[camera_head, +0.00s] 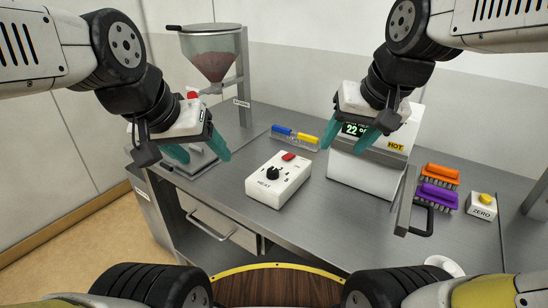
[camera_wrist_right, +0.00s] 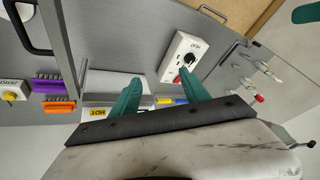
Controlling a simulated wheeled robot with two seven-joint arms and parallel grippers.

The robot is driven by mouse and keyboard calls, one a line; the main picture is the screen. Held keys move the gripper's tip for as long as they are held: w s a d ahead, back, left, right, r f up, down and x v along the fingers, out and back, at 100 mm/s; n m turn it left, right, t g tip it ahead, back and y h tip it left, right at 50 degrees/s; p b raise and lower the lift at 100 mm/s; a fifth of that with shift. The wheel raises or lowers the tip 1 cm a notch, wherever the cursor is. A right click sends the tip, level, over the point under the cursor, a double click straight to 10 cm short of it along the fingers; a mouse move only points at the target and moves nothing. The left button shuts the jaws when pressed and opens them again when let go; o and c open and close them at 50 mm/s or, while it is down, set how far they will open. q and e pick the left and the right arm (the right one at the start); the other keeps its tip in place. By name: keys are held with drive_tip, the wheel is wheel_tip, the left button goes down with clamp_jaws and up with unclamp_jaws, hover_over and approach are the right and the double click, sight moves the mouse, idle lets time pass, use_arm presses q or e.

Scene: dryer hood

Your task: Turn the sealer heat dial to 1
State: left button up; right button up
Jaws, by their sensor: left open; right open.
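The sealer heat control is a white box (camera_head: 262,188) marked HEAT on the grey bench, in the middle of the head view. Its black dial (camera_head: 272,172) sits on top, with a red switch (camera_head: 288,156) behind it. The dial's setting is too small to read. The box (camera_wrist_right: 176,52) and dial (camera_wrist_right: 190,60) also show in the right wrist view. My left gripper (camera_head: 198,150) is open and empty, above the bench to the left of the box. My right gripper (camera_head: 350,137) is open and empty, in front of the white machine, up and right of the box.
A hopper (camera_head: 212,55) stands at back left.

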drive_tip(key=w+a+f+m+g, duration=0.25)
drive_tip(key=w+a, duration=0.35)
drive_tip(key=w, duration=0.3)
drive_tip(key=g+h, duration=0.2)
drive_tip(key=g, duration=0.1)
hover_over(273, 169)
drive_tip(key=shift+m+t, duration=0.25)
drive_tip(key=shift+m, duration=0.2)
wheel_tip(273, 169, down, 8)
drive_tip(key=shift+s+d+r, duration=0.15)
drive_tip(key=shift+r, duration=0.05)
drive_tip(key=shift+f, duration=0.25)
wheel_tip(273, 169, down, 8)
drive_tip(key=shift+r, duration=0.2)
clamp_jaws()
